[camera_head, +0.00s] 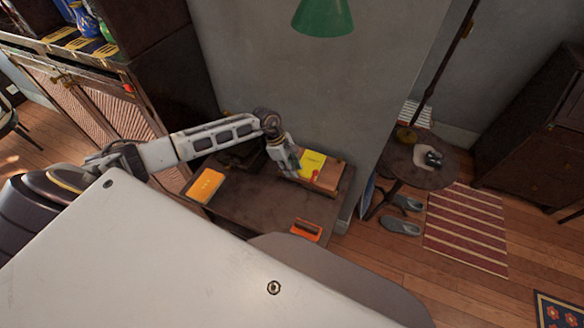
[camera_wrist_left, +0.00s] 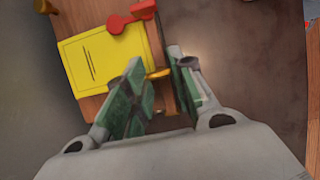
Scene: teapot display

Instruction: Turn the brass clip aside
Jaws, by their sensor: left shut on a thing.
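A wooden box (camera_head: 328,181) stands on the dark brown table, with a yellow sheet (camera_head: 313,163) on its top. The wrist view also shows the box (camera_wrist_left: 96,102) and the yellow sheet (camera_wrist_left: 95,62). A small brass clip (camera_wrist_left: 159,74) shows between my left fingertips, at the box's edge. My left gripper (camera_head: 294,174), also seen in the wrist view (camera_wrist_left: 162,72), reaches down to the box and is shut on the clip. Its green-padded fingers partly hide the clip and box edge. My right gripper is not in view.
A red part (camera_wrist_left: 130,17) sits on the box near the gripper, and another brass piece (camera_wrist_left: 45,6) at a corner. An orange book (camera_head: 206,185) and an orange-red object (camera_head: 306,229) lie on the table (camera_head: 258,207). A wall rises behind.

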